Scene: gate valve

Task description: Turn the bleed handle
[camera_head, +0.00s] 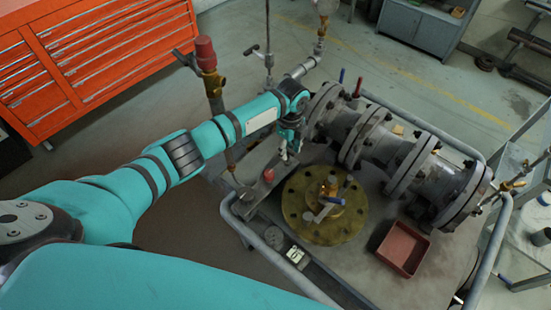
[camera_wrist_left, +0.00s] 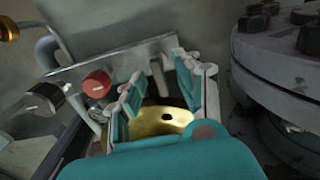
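My left gripper (camera_head: 290,148) hangs beside the grey flanged pipe, left of and above the brass flange. In the left wrist view its two teal fingers (camera_wrist_left: 157,85) stand apart with nothing gripped between them. A brass surface (camera_wrist_left: 160,122) shows behind the fingers in the wrist view. A red knob (camera_head: 268,175) stands left of the flange and shows in the wrist view (camera_wrist_left: 97,83). I cannot tell which lever is the bleed handle. My right gripper is out of view.
The flanged pipe (camera_head: 400,165) lies along the back of the bench. A blue lever (camera_head: 341,75) and a red lever (camera_head: 358,87) rise behind it. A red tray (camera_head: 403,247) sits at right. Metal rails edge the bench. An orange cabinet (camera_head: 90,60) stands at far left.

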